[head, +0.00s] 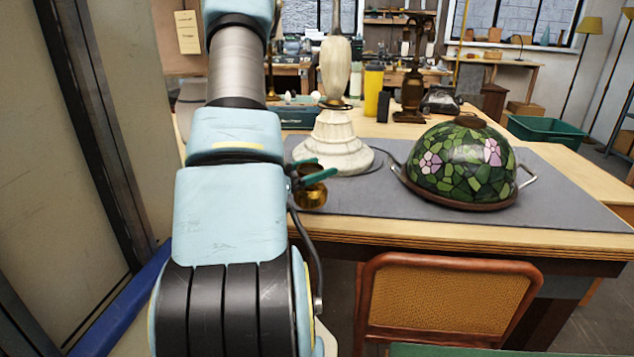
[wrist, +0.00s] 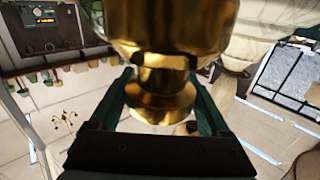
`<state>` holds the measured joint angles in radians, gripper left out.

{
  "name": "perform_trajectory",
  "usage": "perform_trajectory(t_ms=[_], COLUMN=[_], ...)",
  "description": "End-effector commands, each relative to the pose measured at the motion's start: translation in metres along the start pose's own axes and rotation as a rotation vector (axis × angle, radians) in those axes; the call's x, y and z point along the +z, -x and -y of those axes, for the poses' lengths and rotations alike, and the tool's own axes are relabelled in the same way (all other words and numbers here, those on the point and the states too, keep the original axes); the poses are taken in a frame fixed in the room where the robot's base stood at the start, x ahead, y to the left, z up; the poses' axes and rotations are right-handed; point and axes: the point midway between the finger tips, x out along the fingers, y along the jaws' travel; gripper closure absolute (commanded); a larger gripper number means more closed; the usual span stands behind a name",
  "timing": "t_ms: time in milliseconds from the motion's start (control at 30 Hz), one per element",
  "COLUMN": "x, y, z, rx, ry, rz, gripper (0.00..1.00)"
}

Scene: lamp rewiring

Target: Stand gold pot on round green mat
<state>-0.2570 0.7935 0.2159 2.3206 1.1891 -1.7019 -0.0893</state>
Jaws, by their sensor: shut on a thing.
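The gold pot (head: 311,195) hangs in my gripper (head: 313,172) near the front left of the workbench, beside the white lamp base. Part of it is hidden behind my arm and the green fingers. In the wrist view the shiny gold pot (wrist: 165,45) fills the upper middle. The dark green fingers of my gripper (wrist: 162,95) are closed on its narrow neck from both sides. I cannot make out a round green mat in either view.
A white lamp base (head: 336,140) stands just behind the pot. A stained-glass shade (head: 463,165) with handles lies to the right on the grey bench mat (head: 560,205). A cane-backed chair (head: 445,300) stands at the bench's front edge. A green edge (head: 450,350) shows at the bottom.

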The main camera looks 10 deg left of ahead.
Motion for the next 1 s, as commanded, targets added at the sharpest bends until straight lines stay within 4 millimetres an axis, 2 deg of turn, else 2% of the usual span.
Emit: perform_trajectory(t_ms=[300, 733, 767, 900, 1000], x=[0.036, 0.043, 0.043, 0.042, 0.042], y=[0.0, 0.0, 0.0, 0.0, 0.0], z=[-0.001, -0.001, -0.001, -0.001, 0.0], rx=[0.001, 0.0, 0.0, 0.0, 0.0], ry=[0.003, 0.001, 0.001, 0.001, 0.001], rz=[0.001, -0.001, 0.0, 0.0, 0.0], gripper=[1.0, 1.0, 0.17, 0.01, 0.0])
